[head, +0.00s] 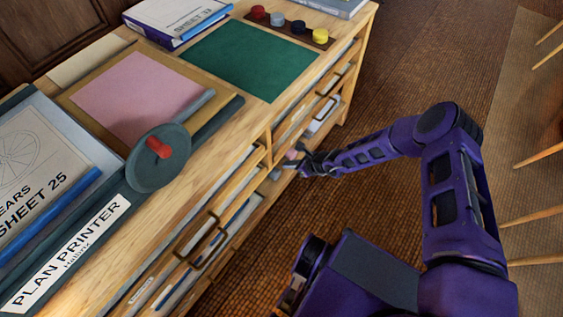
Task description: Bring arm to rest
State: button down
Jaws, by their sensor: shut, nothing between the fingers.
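My purple arm (457,190) rises from the lower right, bends at a high elbow and reaches left to the front of the wooden cabinet (262,135). My gripper (291,164) is small and dark at the arm's far end. It is shut with nothing held, at the open shelves in the cabinet front, below the top. Whether it touches a shelf or its contents I cannot tell.
On the cabinet top lie a green mat (251,58), a pink sheet (138,97), a plan printer (70,250) with a red-knobbed wheel (158,160), and a strip of coloured knobs (288,27). Stool legs (540,157) stand at right. The brown floor (390,75) between is clear.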

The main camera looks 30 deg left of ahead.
jog(key=p+v, duration=0.2)
jog(key=v, duration=0.8)
jog(key=shift+w+d, duration=0.1)
